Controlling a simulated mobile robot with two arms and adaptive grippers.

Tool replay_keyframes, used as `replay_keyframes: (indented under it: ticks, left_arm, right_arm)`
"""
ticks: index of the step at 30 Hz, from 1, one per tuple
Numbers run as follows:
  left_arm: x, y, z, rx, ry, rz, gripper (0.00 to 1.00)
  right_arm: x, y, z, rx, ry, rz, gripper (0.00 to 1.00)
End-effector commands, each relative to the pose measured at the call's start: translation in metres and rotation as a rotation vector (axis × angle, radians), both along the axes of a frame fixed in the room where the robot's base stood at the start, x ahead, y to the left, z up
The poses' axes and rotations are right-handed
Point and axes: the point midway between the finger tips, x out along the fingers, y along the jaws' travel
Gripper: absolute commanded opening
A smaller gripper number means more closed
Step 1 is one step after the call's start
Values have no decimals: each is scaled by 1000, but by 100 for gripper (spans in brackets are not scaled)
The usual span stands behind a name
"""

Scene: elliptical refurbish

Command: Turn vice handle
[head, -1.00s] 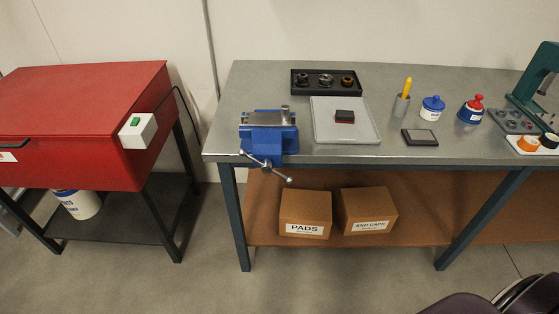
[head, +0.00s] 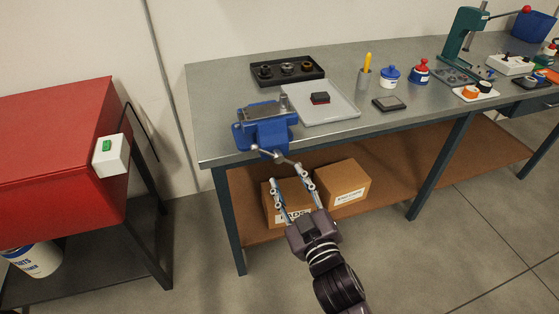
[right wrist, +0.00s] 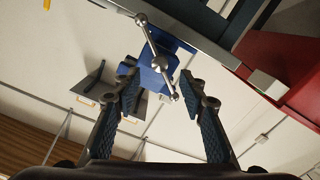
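The blue vice (head: 266,128) is mounted at the left front corner of the grey workbench. Its metal handle bar (head: 276,155) hangs at the front of the vice, past the bench edge, and lies at a slant. My right gripper (head: 288,172) is open, with its two fingers pointing up at the handle from just below and in front. In the right wrist view the handle (right wrist: 157,58) runs slanted beyond and between the open fingers (right wrist: 156,92), with no clear contact. The blue vice body (right wrist: 158,75) shows behind it. My left gripper is not in view.
The workbench (head: 225,90) holds a black tray (head: 288,70), a grey tray (head: 335,110) with a dark red block, and jars. Two cardboard boxes (head: 341,180) stand on the shelf below. A red cabinet (head: 55,140) stands left, with a floor gap between.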

Motion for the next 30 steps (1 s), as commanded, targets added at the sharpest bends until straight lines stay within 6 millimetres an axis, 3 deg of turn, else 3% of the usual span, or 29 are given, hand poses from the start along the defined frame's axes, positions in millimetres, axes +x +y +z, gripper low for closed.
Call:
replay_keyframes:
  ticks: [6,15,25,30]
  left_arm:
    - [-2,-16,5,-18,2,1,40]
    - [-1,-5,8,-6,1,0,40]
    - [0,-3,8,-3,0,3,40]
    - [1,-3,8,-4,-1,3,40]
  right_arm:
    - [31,10,4,1,-5,0,39]
    - [67,22,1,1,-1,0,39]
    - [71,23,1,1,-1,0,39]
    - [71,23,1,1,-1,0,21]
